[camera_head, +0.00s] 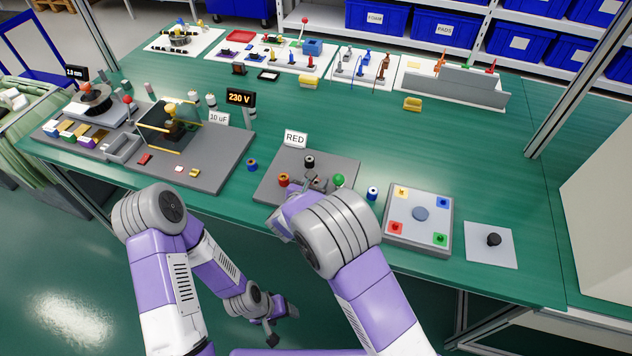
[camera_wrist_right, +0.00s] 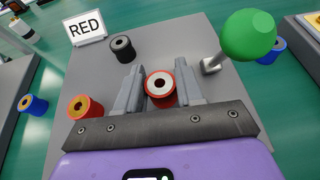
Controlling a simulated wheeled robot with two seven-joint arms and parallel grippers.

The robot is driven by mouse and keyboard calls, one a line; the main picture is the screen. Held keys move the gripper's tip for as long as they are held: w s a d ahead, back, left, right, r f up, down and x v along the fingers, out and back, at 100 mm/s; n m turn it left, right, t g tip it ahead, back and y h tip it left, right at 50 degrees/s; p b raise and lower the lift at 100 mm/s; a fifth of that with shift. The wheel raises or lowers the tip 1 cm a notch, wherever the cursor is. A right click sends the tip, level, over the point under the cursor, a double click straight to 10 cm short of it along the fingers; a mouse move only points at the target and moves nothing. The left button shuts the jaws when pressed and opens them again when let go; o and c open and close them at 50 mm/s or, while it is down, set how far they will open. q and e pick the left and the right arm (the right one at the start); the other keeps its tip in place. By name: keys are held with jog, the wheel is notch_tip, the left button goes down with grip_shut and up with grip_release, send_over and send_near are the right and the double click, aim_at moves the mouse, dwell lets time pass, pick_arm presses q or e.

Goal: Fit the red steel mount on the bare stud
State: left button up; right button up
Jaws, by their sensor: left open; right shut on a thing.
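The red steel mount (camera_wrist_right: 160,87) has a red side, a pale metal top and a dark centre hole. My right gripper (camera_wrist_right: 160,90) is shut on it, one grey finger on each side. In the head view my right gripper (camera_head: 308,184) is low over the grey plate (camera_head: 268,190) with the RED sign, partly hidden by its arm. No bare stud shows clearly; I cannot tell whether one is under the mount. My left gripper (camera_head: 272,338) is open and empty, low in front of the table.
On the plate stand a red mount with an orange-yellow top (camera_wrist_right: 85,107), a black mount (camera_wrist_right: 122,47) and a green ball (camera_wrist_right: 250,35) by a metal rod. Blue mounts (camera_head: 252,165) (camera_head: 372,193) stand on the table beside the plate. A tray with coloured corners (camera_head: 420,243) is at right.

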jog(key=shift+f+b, duration=0.45)
jog(key=shift+f, duration=0.1)
jog(key=o, duration=1.1)
jog(key=shift+r, duration=0.1)
jog(key=p+v, duration=0.2)
jog(key=v, duration=0.4)
jog(key=shift+a+r, duration=0.1)
jog(key=shift+s+a+r, duration=0.15)
jog(key=shift+s+a, duration=0.05)
jog(key=shift+s, duration=0.45)
